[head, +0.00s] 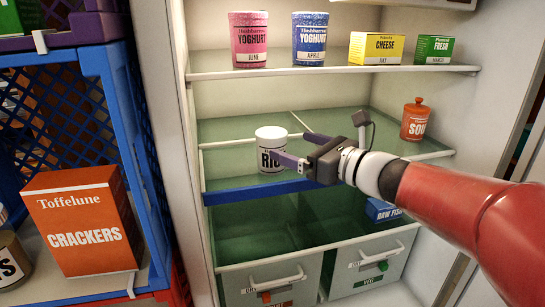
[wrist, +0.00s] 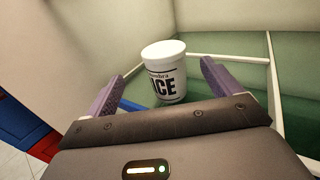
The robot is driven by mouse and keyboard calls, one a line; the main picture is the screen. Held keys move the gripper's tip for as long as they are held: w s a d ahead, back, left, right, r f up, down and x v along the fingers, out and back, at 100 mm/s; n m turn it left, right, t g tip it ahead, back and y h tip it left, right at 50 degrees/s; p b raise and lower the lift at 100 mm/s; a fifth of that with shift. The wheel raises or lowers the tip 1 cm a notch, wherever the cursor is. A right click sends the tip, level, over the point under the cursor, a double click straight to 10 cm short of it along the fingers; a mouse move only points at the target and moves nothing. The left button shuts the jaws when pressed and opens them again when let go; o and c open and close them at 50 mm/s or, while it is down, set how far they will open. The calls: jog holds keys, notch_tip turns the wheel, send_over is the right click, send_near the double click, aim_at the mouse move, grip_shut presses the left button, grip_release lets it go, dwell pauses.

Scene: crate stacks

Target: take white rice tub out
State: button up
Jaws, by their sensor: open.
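The white rice tub (head: 271,135) stands upright on the green glass middle shelf (head: 228,130) of the fridge, toward its left side. It also shows in the wrist view (wrist: 165,62), standing between the two purple fingers and ahead of my gripper's dark body. My gripper (head: 297,149) is open, with one finger in front of the tub's lower right and the other to its right. In the wrist view my gripper (wrist: 160,90) shows a gap on both sides of the tub. Part of the tub's label is hidden by the near finger in the head view.
A red soup jar (head: 415,121) stands at the shelf's right. Yoghurt tubs (head: 249,42) and a yellow cheese box (head: 376,48) stand on the shelf above. A blue raw fish box (head: 382,211) is below. A crackers box (head: 82,222) stands outside, left.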

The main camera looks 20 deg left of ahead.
aim_at(273, 131)
jog(key=x, duration=0.8)
jog(key=shift+w+d, duration=0.1)
jog(key=shift+w, duration=0.15)
jog(key=shift+c, duration=0.3)
jog(key=shift+r, duration=0.1)
jog(key=c, duration=1.1)
